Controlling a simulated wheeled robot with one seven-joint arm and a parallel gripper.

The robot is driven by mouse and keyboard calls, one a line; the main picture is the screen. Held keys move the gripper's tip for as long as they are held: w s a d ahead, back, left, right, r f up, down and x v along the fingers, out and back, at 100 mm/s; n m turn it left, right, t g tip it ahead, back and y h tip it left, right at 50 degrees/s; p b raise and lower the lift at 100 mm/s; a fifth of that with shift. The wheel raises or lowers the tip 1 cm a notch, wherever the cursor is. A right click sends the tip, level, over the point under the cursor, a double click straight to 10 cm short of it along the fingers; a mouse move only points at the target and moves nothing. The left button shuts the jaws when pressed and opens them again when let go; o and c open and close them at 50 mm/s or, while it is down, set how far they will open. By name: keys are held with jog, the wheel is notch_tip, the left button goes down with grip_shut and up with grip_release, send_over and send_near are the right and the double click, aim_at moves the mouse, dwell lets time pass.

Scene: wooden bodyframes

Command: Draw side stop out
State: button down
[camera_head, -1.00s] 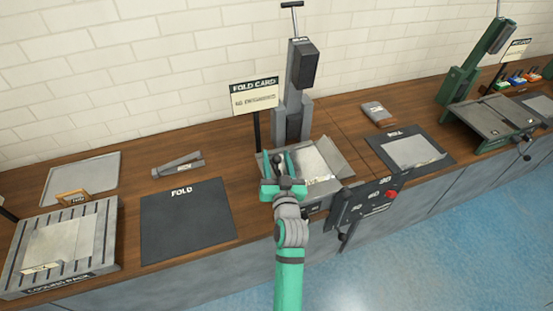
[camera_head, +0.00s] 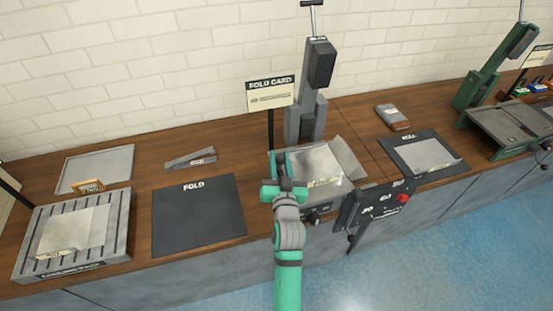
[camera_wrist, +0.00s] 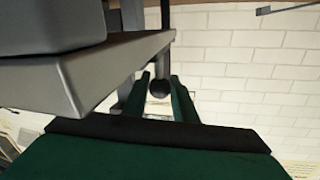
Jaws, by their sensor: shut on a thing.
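My gripper (camera_head: 282,163) is at the left edge of the grey press bed (camera_head: 343,148), with its green fingers pointing toward the back. In the wrist view, the two green fingers (camera_wrist: 161,98) are shut on a dark round knob (camera_wrist: 159,89), which I take to be the side stop's. Grey metal bars (camera_wrist: 131,30) stand right behind the knob. In the head view the knob is hidden by my gripper. A pale sheet (camera_head: 320,163) lies on the bed. How far out the side stop stands cannot be told.
The press column (camera_head: 309,90) and fold card (camera_head: 270,95) stand behind. A control panel with a red button (camera_head: 403,198) is at front right. The dark fold mat (camera_head: 197,212) lies clear to the left. A slatted cooling rack (camera_head: 118,240) is further left.

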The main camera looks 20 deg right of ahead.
jog(key=shift+a, duration=0.35)
jog(key=c, duration=1.4)
grip_release()
jog(key=shift+a, duration=0.1)
jog(key=shift+c, duration=0.2)
jog(key=shift+d, duration=0.2)
jog(key=shift+s, duration=0.2)
jog(key=v, duration=1)
jog(key=shift+s, duration=0.2)
